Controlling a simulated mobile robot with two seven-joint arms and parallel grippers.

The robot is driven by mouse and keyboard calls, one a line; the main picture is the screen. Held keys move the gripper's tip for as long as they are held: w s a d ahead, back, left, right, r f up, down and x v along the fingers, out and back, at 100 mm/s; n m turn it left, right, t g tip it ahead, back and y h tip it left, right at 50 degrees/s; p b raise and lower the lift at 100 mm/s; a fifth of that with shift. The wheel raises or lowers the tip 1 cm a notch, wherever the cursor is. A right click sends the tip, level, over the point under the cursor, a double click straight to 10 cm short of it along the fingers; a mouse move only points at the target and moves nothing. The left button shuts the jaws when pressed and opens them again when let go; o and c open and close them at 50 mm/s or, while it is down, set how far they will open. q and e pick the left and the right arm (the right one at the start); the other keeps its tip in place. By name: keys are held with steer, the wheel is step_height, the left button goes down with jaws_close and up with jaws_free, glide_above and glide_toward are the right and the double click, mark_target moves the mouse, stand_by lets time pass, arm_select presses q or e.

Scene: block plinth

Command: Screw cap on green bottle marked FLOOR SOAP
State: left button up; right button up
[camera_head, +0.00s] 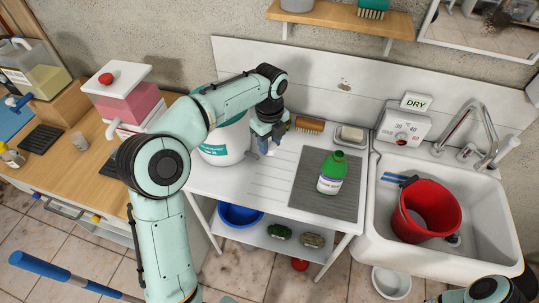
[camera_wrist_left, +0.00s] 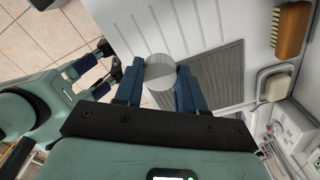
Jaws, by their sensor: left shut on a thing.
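The green bottle (camera_head: 331,174) with a white label stands upright on the grey mat (camera_head: 312,194); its label is too small to read surely. My left gripper (camera_head: 266,142) is left of the bottle, above the white drainboard and apart from the bottle. The bottle is not seen in that view. My right arm shows at the bottom right of the head view; its gripper appears small in the wrist view (camera_wrist_left: 90,62), with unclear fingers.
A white tub (camera_head: 226,146) stands left behind my left arm. A brush (camera_head: 309,125) and soap dish (camera_head: 350,135) lie along the back. The sink (camera_head: 482,232) with a red bucket (camera_head: 426,212) is at right. The ribbed drainboard left of the mat is clear.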

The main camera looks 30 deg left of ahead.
mark_target(270, 145)
arm_select(q)
step_height(270, 145, up, 6)
steer(key=shift+f+p, duration=0.2)
steer(key=shift+p, duration=0.25)
arm_select(e)
steer(key=shift+w+r, duration=0.75)
steer(key=shift+r, duration=0.05)
